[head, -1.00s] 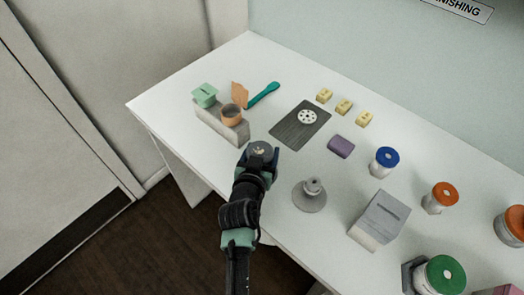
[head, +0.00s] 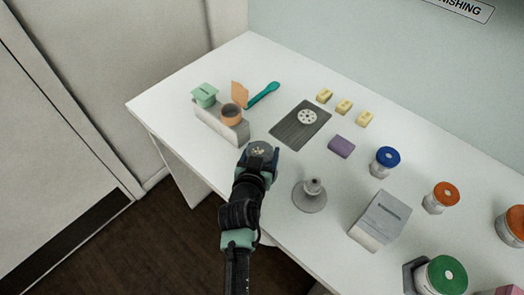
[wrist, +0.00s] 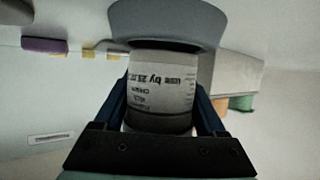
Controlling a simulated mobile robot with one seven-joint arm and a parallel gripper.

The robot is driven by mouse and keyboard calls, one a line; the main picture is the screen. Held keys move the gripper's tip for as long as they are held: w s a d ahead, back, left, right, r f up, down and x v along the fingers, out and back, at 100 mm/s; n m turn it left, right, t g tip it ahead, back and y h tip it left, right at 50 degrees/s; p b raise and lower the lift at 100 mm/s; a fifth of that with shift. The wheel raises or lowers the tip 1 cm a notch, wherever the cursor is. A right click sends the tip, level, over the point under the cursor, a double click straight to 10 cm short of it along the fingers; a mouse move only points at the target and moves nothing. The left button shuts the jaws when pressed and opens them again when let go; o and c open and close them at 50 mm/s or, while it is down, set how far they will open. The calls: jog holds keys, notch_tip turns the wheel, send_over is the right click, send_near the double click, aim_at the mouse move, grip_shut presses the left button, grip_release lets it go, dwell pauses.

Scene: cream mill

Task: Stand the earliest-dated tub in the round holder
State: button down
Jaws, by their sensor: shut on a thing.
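A grey round base with a knob (head: 309,197) stands right of my gripper, near a grey box (head: 380,220). A dark board (head: 290,127), purple block (head: 341,147) and teal spoon (head: 263,94) lie behind.

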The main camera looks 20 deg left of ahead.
jog(key=shift+f+b, duration=0.95)
jog(key=shift+b, duration=0.5)
dwell(1.7)
grip_release()
jog(key=shift+f, duration=0.1)
